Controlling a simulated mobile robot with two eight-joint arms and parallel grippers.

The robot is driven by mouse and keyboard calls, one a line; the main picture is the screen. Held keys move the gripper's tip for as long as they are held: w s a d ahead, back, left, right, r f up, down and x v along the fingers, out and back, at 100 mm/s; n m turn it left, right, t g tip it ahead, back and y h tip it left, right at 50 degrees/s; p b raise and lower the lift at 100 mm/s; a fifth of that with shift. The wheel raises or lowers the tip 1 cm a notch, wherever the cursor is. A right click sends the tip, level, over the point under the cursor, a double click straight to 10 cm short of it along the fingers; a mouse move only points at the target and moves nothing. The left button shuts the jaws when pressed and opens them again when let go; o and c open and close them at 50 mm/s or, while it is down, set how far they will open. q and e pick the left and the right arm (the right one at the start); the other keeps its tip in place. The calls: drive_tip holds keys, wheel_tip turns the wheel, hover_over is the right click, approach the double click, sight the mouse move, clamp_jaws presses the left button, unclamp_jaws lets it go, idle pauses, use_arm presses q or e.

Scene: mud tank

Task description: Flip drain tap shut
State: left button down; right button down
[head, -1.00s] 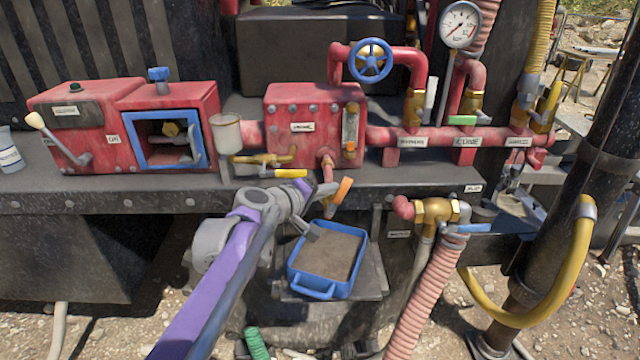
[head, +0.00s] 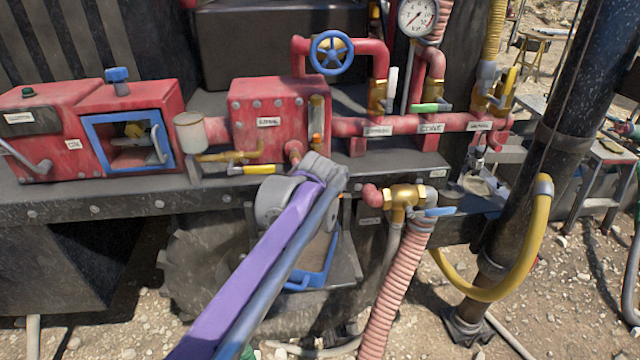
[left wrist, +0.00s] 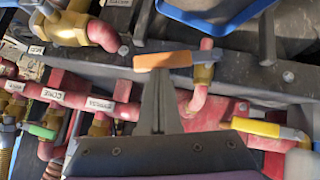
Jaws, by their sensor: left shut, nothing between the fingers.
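An orange tap handle (left wrist: 163,60) shows in the left wrist view, lying crosswise at the end of a short red and brass outlet pipe (left wrist: 200,90). I take it for the drain tap; no label on it is readable.
A yellow-handled tap (head: 258,169) is left of the outlet, also in the wrist view (left wrist: 264,127). A brass valve (head: 402,200) with a blue lever and ribbed hose stands right. A black post (head: 540,170) rises further right.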

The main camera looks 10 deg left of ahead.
use_arm(q)
drive_tip(key=shift+w+d+f+m+g+y+p, duration=0.15)
drive_tip(key=shift+d+f+m+y+p, duration=0.15)
drive_tip(key=shift+f, duration=0.2)
drive_tip(key=shift+w+d+f+m+g+y+p, duration=0.15)
drive_tip(key=shift+d+f+y, duration=0.15)
drive_tip(key=shift+f+y, duration=0.15)
use_arm(e)
drive_tip(key=shift+w+r, duration=0.35)
drive_tip(key=shift+r, duration=0.4)
use_arm(q)
drive_tip(key=shift+s+f, duration=0.1)
drive_tip(key=shift+f, duration=0.05)
